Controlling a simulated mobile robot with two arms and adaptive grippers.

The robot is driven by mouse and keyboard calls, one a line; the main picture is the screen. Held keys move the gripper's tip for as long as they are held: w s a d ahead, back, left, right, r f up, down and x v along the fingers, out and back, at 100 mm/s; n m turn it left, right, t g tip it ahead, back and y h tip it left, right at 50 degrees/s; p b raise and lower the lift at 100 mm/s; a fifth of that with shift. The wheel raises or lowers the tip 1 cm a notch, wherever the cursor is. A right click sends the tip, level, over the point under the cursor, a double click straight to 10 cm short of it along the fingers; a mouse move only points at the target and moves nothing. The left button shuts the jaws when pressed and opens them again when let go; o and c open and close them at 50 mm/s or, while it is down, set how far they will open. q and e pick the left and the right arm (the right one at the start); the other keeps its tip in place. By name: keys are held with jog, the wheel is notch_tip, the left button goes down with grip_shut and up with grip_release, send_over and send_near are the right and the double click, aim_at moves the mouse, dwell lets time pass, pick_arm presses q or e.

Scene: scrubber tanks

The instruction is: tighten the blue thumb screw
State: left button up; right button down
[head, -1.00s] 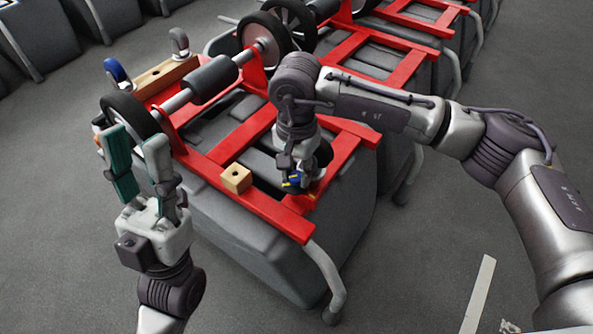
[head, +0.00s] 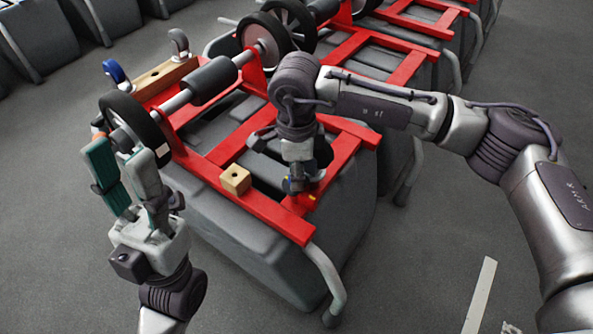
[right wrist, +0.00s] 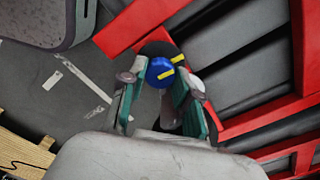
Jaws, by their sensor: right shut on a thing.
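The blue thumb screw (right wrist: 160,73), a round knob with a yellow stripe, shows in the right wrist view. A second yellow mark (right wrist: 177,58) lies beside it on a dark round part. My right gripper (right wrist: 159,84) is shut on the knob, one teal-padded finger on each side. In the head view my right gripper (head: 297,187) points down at the near end of the red frame (head: 283,217) and mostly hides the knob. My left gripper (head: 117,157) is open and empty, pointing up left of the frame.
A small wooden block (head: 235,179) with a hole sits on the red frame, left of my right gripper. Black wheels and a roller (head: 211,80) stand nearby.

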jog(key=shift+w+r+m, duration=0.1)
jog(key=shift+r+m, duration=0.05)
jog(key=shift+m, duration=0.95)
jog(key=shift+w+r+m, duration=0.1)
jog(key=shift+r+m, duration=0.05)
jog(key=shift+m, duration=0.95)
jog(key=c, duration=1.2)
grip_release()
jog(key=shift+o, duration=0.5)
jog(key=shift+s, duration=0.15)
jog(key=shift+f, duration=0.1)
notch_tip(320, 180, up, 12)
